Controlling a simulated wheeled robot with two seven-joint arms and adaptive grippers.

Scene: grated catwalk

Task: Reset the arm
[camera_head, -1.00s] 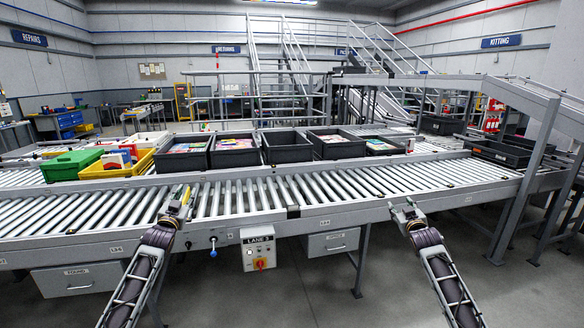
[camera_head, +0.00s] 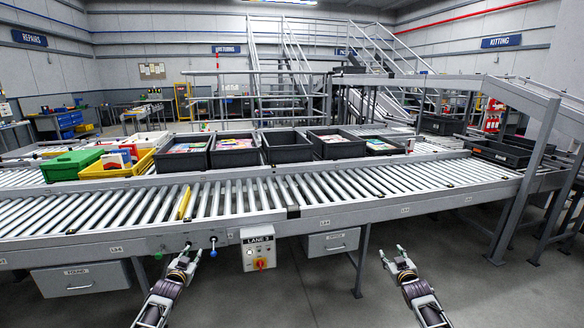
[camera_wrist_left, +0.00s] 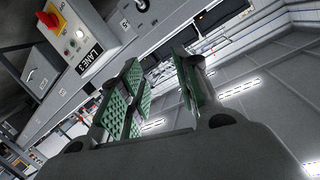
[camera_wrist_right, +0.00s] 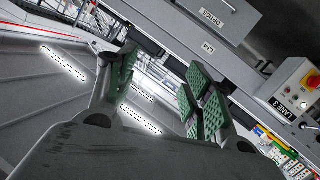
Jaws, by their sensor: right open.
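My left gripper (camera_head: 191,252) is low in front of the conveyor's front rail, left of the lane control box. In the left wrist view its green finger pads (camera_wrist_left: 158,90) stand apart with nothing between them. My right gripper (camera_head: 391,252) is in front of the conveyor over the grey floor, right of the drawer. In the right wrist view its green pads (camera_wrist_right: 163,92) are also apart and empty. A thin yellow item (camera_head: 184,203) lies on the rollers beyond my left gripper, clear of it.
The roller conveyor (camera_head: 330,215) crosses in front of me. Its control box (camera_head: 258,249) and drawers (camera_head: 332,243) hang below the rail. A green box (camera_head: 70,165), a yellow bin (camera_head: 117,170) and several dark bins stand farther back. The floor between my arms is clear.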

